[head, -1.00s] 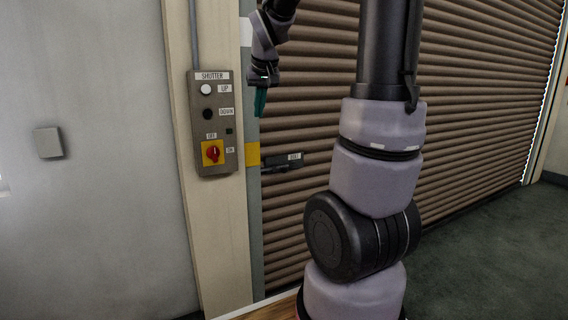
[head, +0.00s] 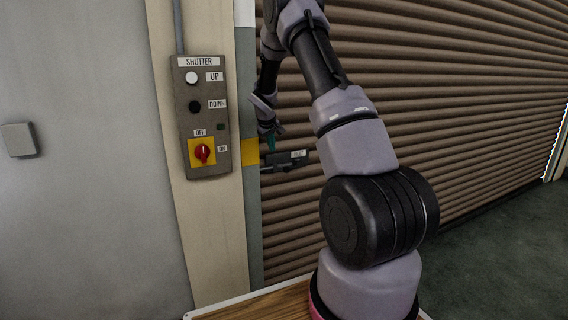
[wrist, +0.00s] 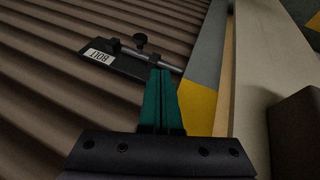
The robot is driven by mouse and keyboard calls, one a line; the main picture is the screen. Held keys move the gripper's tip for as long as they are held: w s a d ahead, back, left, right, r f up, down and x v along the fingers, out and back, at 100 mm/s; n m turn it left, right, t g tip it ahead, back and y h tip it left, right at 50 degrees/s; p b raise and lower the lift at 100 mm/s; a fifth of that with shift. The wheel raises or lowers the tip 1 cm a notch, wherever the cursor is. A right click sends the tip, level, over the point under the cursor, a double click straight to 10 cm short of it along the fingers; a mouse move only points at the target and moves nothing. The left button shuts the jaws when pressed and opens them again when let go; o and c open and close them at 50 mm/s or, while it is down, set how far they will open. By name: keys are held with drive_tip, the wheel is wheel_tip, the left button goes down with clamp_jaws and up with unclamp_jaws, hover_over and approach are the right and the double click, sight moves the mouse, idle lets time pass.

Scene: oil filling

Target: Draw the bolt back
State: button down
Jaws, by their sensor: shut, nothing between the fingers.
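The bolt (head: 285,160) is a dark plate with a rod and a small knob, labelled BOLT, on the lower left part of the brown shutter (head: 420,110). In the wrist view the bolt's rod (wrist: 168,65) runs from the plate toward the grey guide rail, and the dark knob (wrist: 140,40) stands up from it. My gripper (head: 271,146) has teal fingers, which also show in the wrist view (wrist: 160,75). They are shut and empty, with their tips near the rod and apart from the knob. I cannot tell whether they touch the rod.
A shutter control box (head: 203,115) with UP and DOWN buttons and a red switch (head: 203,153) is on the post left of the bolt. A yellow patch (head: 250,152) marks the guide rail beside the bolt. Dark floor lies open at right.

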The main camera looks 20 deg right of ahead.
sight(292, 162)
drive_tip(key=shift+w+d, duration=0.1)
drive_tip(key=shift+w, duration=0.05)
drive_tip(key=shift+f, duration=0.15)
drive_tip(key=d+x, duration=0.2)
drive_tip(key=x, duration=1)
drive_tip(key=shift+d, duration=0.4)
drive_tip(key=shift+d, duration=2.55)
